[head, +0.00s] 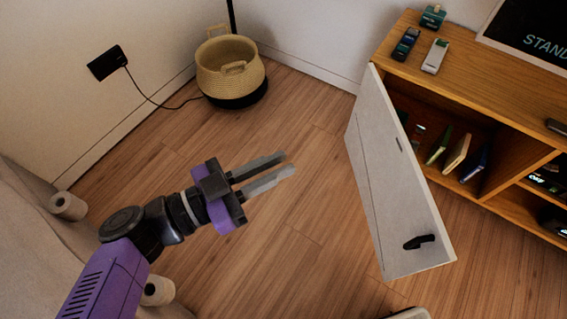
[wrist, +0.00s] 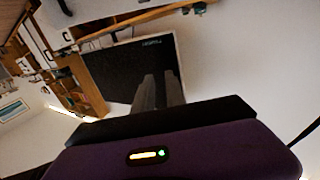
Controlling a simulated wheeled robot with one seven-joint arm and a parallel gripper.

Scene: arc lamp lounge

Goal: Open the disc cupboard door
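The disc cupboard door (head: 395,185) is a pale panel that stands swung wide open from the wooden cabinet (head: 400,70) in the head view. Its black handle (head: 420,241) is near the free lower edge. Behind the door the compartment shows several discs or cases (head: 457,154). My gripper (head: 290,164) is left of the door, apart from it, over the floor. Its two grey fingers have a small gap between them and hold nothing. In the wrist view the fingers (wrist: 159,90) point towards the dark screen, far from the camera.
A woven basket (head: 230,68) stands by the back wall, with a cable running to a black wall plug (head: 106,63). Small devices (head: 434,55) and a dark screen (head: 530,35) sit on the cabinet top. Wooden floor between basket and door is clear. A pale sofa (head: 35,240) is at left.

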